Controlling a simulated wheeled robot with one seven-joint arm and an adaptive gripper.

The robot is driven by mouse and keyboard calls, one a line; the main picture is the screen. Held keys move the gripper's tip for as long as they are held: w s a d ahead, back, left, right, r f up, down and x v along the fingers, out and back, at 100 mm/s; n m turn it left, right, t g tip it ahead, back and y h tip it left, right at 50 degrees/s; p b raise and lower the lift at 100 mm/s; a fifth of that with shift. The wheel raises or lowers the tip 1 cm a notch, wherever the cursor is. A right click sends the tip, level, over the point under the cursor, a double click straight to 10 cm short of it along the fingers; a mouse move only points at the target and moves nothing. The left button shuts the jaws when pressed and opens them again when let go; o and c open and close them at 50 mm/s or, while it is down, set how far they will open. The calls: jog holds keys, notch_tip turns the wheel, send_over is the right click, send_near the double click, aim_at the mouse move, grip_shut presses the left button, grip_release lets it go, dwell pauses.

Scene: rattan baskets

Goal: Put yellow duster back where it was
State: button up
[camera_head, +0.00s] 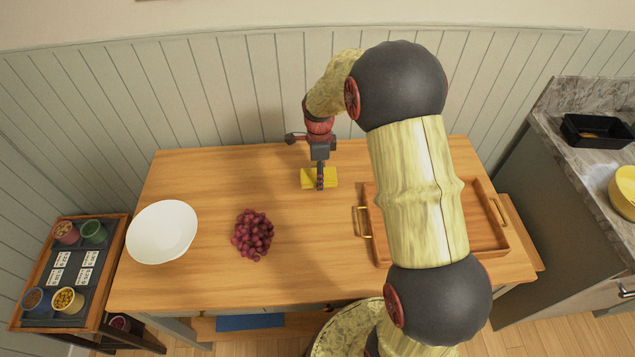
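The yellow duster (309,179) is a small flat yellow block near the back middle of the wooden table. My gripper (320,186) points down right over it, with its fingers in front of the duster's middle. The fingers overlap the duster in this view. I cannot tell whether they are closed on it or whether the duster rests on the table or just above it.
On the table (200,285) are a white bowl (162,232) at left, red grapes (252,235) in the middle, and a wooden tray (484,222) with gold handles at right, partly hidden by my arm. Bare wood lies between bowl, grapes and duster.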

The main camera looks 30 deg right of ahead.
jog(key=shift+w+d+f, duration=0.2)
jog(key=shift+w+f, duration=0.65)
jog(key=shift+f, duration=0.25)
jog(key=shift+f+b, duration=0.5)
jog(key=shift+f, duration=0.85)
jog(key=shift+f, duration=0.2)
jog(key=o, duration=1.2)
jog(key=shift+r, duration=0.1)
